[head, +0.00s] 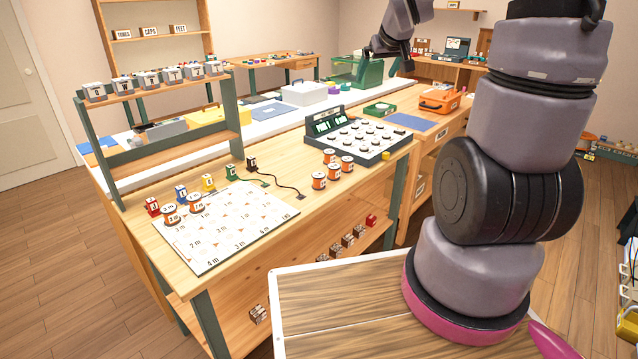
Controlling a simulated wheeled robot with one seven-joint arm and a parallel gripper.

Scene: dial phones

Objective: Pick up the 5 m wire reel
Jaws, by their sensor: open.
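Several orange wire reels stand on the workbench (275,205). One group is right of centre, with a front reel (319,181), a reel behind it (334,173), a right one (347,164) and a back one (330,156). Other reels with white tops, one at the left (171,215) and one to its right (195,203), stand on the printed mat's left end. The labels are too small to tell which reel is the 5 m one. My gripper (372,52) is open, raised beyond the bench at the top, far from the reels. Its fingers show small and dark.
A grid mat (230,240) with metre marks covers the bench's front left. A dial console (362,138) stands behind the right-hand reels. My arm fills the right side.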

